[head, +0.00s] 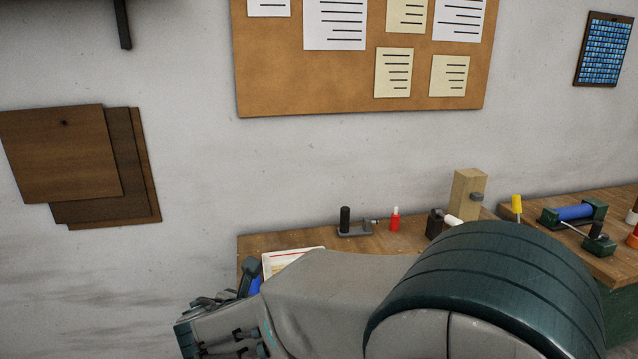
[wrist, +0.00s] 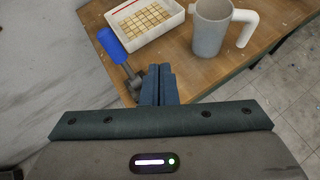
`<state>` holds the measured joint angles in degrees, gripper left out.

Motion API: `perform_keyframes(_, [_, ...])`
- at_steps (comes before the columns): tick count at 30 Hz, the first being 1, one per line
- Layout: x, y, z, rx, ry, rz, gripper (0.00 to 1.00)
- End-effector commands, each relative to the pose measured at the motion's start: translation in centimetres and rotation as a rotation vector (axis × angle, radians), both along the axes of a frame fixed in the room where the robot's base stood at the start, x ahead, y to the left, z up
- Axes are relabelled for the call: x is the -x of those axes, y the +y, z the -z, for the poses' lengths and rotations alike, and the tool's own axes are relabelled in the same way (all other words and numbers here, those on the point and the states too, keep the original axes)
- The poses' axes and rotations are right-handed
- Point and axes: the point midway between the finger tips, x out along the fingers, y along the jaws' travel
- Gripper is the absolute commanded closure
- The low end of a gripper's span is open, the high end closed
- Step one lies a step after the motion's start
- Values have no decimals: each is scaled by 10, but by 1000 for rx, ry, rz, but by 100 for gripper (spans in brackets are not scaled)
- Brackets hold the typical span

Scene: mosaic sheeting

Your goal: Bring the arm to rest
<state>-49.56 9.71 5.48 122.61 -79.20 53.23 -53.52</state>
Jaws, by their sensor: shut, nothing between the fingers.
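My gripper (wrist: 159,74) shows in the wrist view with its two dark teal fingers together and nothing between them. It is over the front edge of the wooden workbench (wrist: 187,72). A blue-handled tool (wrist: 114,46) lies just left of the fingertips; I cannot tell whether they touch. In the head view my arm stretches across the lower part of the picture, low in front of the bench, and hides much of the bench top.
A white tray (wrist: 161,38) with a tile grid and a grey mug (wrist: 209,32) with a white handle stand beyond the gripper. A red bottle (head: 395,220), a wooden block (head: 467,193) and several tools stand along the back. Floor (wrist: 285,85) shows at right.

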Motion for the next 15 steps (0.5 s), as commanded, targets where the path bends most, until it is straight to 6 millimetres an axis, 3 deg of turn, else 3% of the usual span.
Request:
perform_keyframes(1, [-3, -41, -7, -98, 16, 150, 100])
perform_keyframes(3, [1, -93, -9, -256, 39, 375, 100])
perform_keyframes(6, [19, -157, -10, -486, 53, 697, 100])
perform_keyframes(9, [46, -207, -8, -719, 45, 1015, 100])
perform_keyframes(12, [78, -244, -6, -959, 18, 1329, 100])
perform_keyframes(15, [109, -267, -3, -1201, -23, 1632, 100])
